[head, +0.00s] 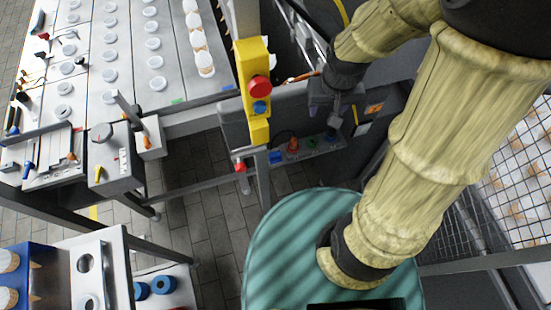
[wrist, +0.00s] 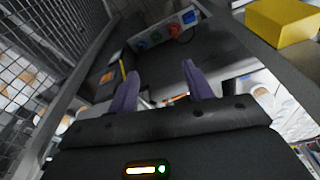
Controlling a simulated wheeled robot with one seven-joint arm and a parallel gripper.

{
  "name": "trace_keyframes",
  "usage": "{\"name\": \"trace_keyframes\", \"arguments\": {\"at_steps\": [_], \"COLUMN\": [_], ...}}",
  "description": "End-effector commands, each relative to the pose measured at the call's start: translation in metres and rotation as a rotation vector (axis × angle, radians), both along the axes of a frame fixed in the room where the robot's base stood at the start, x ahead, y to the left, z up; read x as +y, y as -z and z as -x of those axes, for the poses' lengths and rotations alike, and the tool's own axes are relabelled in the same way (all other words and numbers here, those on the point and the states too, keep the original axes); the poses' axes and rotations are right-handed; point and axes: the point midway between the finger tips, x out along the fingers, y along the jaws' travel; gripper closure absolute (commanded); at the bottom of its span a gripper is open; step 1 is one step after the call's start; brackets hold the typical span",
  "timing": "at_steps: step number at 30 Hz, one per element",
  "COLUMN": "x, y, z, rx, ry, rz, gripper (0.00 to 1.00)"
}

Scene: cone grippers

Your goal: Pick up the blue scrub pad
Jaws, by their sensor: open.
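My gripper (head: 334,125) hangs above the right part of the ledge in the head view. In the wrist view my gripper (wrist: 158,69) has its two purple fingers apart, with nothing visibly held between them. The fingers are apart from the blue patch.
A red item (head: 292,145) and a green item (head: 311,143) are on the ledge. A yellow control box (head: 254,80) with red and blue buttons stands left of my gripper. Wire mesh (head: 515,170) is at right.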

Motion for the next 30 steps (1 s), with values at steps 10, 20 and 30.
{"name": "trace_keyframes", "arguments": {"at_steps": [10,20,30], "x": [0.068,0.117,0.119], "y": [0.168,0.253,0.253], "z": [-0.065,-0.089,-0.09], "rx": [0.131,0.184,0.181], "ry": [-0.118,-0.217,-0.238], "rz": [0.016,0.017,0.018], "gripper": [0.49,0.49,0.49]}}
